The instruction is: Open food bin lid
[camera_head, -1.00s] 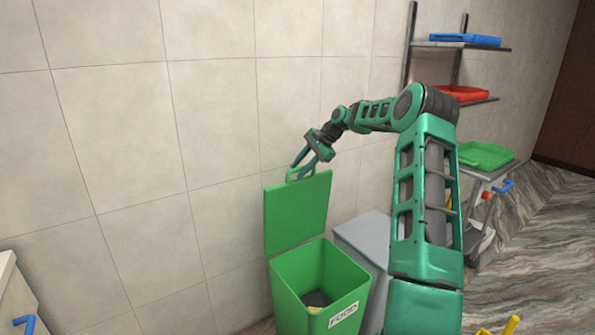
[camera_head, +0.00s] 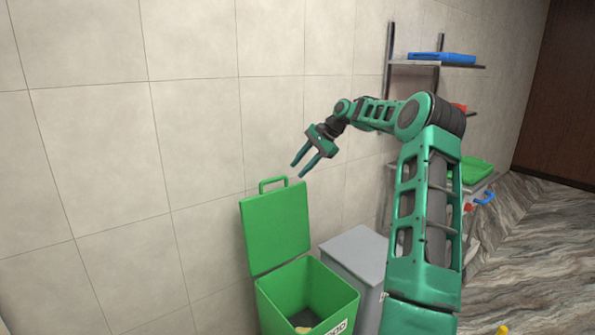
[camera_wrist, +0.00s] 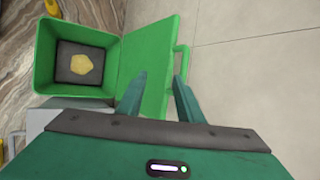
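The green food bin (camera_head: 303,296) stands by the tiled wall, with part of its white label in view at the lower edge. Its green lid (camera_head: 276,228) stands upright, open, at the bin's wall side, with a loop handle (camera_head: 272,182) on its top edge. My gripper (camera_head: 302,170) is open and empty, above and to the right of the handle, apart from it in the head view. In the wrist view the bin (camera_wrist: 45,58), the lid (camera_wrist: 150,62) and the handle (camera_wrist: 182,60) lie beyond my two spread fingers. A yellowish piece (camera_wrist: 81,65) lies on the bin's dark floor.
A grey bin (camera_head: 357,254) stands right beside the food bin. Behind my arm are a wall rack with a blue tray (camera_head: 441,57) and a green tray (camera_head: 474,169) on a stand. The wall left of the lid is bare.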

